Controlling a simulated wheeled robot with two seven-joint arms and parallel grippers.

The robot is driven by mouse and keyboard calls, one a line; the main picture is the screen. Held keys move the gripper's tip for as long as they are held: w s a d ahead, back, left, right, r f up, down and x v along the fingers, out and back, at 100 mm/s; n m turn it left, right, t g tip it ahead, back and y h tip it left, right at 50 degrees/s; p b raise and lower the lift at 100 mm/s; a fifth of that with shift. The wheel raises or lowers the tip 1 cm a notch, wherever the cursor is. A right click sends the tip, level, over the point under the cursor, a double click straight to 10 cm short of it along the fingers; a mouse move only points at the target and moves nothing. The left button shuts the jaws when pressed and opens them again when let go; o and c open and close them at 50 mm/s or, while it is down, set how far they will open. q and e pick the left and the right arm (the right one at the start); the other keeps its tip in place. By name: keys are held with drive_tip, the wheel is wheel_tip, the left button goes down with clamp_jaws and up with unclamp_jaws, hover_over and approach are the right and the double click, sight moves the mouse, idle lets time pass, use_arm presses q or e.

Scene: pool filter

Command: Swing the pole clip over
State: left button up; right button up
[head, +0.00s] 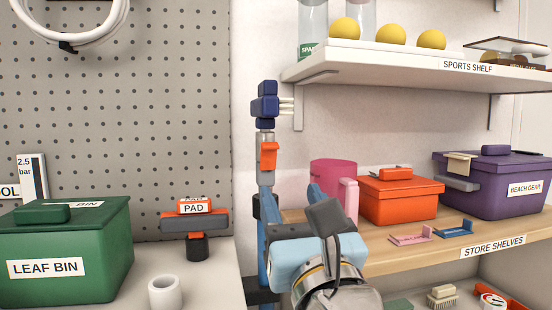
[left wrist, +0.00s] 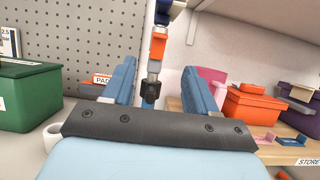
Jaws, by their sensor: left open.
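The pole (head: 265,192) stands upright at the right end of the pegboard, blue below with a silver section and a dark blue head on top. The orange pole clip (head: 268,156) sits on its upper part. In the left wrist view the clip (left wrist: 158,45) shows above and beyond my fingers, with a black collar (left wrist: 151,88) lower on the pole. My left gripper (head: 293,212) is open and empty, below and to the right of the clip in the head view. In the left wrist view the pole passes between its two blue fingers (left wrist: 161,80), apparently beyond them. My right gripper is out of view.
A green leaf bin (head: 95,255), an orange-and-grey pad (head: 194,222) and a white ring (head: 165,293) stand on the left counter. On the right shelf are a pink pitcher (head: 335,180), an orange box (head: 398,200) and a purple box (head: 490,180). The sports shelf (head: 400,65) juts out above.

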sight(272, 149)
use_arm(q)
drive_tip(key=p+x, duration=0.3)
drive_tip(key=x, duration=0.9)
drive_tip(key=shift+w+r, duration=0.1)
drive_tip(key=shift+w, duration=0.1)
drive_tip(key=shift+w+a+r, duration=0.15)
drive_tip(key=shift+w+a, duration=0.05)
drive_tip(key=shift+w, duration=0.35)
